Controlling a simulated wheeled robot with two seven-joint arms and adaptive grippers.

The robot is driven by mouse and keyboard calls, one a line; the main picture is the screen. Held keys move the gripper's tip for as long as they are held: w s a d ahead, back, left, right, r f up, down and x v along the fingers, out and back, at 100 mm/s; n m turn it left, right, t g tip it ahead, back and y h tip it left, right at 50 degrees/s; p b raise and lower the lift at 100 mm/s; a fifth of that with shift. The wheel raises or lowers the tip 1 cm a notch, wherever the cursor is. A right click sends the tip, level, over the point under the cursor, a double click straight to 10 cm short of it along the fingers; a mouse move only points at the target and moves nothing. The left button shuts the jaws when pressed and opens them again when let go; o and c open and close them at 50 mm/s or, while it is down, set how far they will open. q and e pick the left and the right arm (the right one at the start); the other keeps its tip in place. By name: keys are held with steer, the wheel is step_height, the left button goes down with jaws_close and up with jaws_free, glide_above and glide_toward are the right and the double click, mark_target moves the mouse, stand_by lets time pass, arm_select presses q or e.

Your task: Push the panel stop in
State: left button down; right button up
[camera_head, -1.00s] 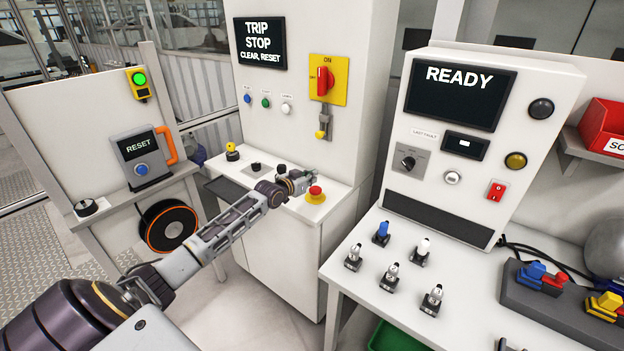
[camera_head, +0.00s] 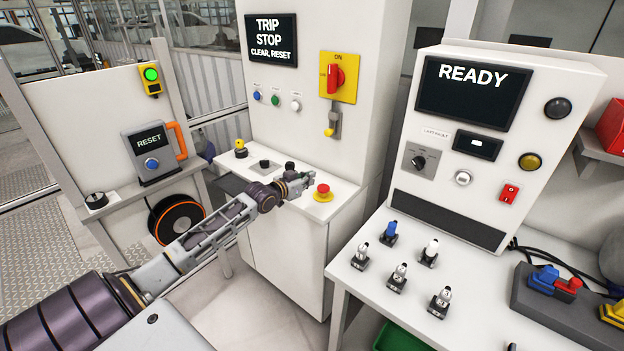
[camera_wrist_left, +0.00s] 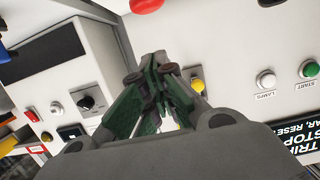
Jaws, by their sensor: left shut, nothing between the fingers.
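The panel stop (camera_head: 323,190) is a red mushroom button on a yellow base, on the ledge of the middle cabinet. My left gripper (camera_head: 307,179) is just to the left of it in the head view, shut and empty, with a small gap showing between them. In the left wrist view the shut fingers (camera_wrist_left: 153,65) point up the picture, and a red rounded cap (camera_wrist_left: 146,5), apparently the stop, is cut off at the top edge. The cabinet's screen (camera_head: 271,41) reads "TRIP STOP CLEAR, RESET". My right gripper is not in view.
A red isolator handle (camera_head: 336,77) is on the cabinet front above. A reset box (camera_head: 148,153) stands left; the "READY" console (camera_head: 496,130) and a table with several small switches are right.

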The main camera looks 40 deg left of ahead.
arm_select(q)
steer(key=shift+v, duration=1.25)
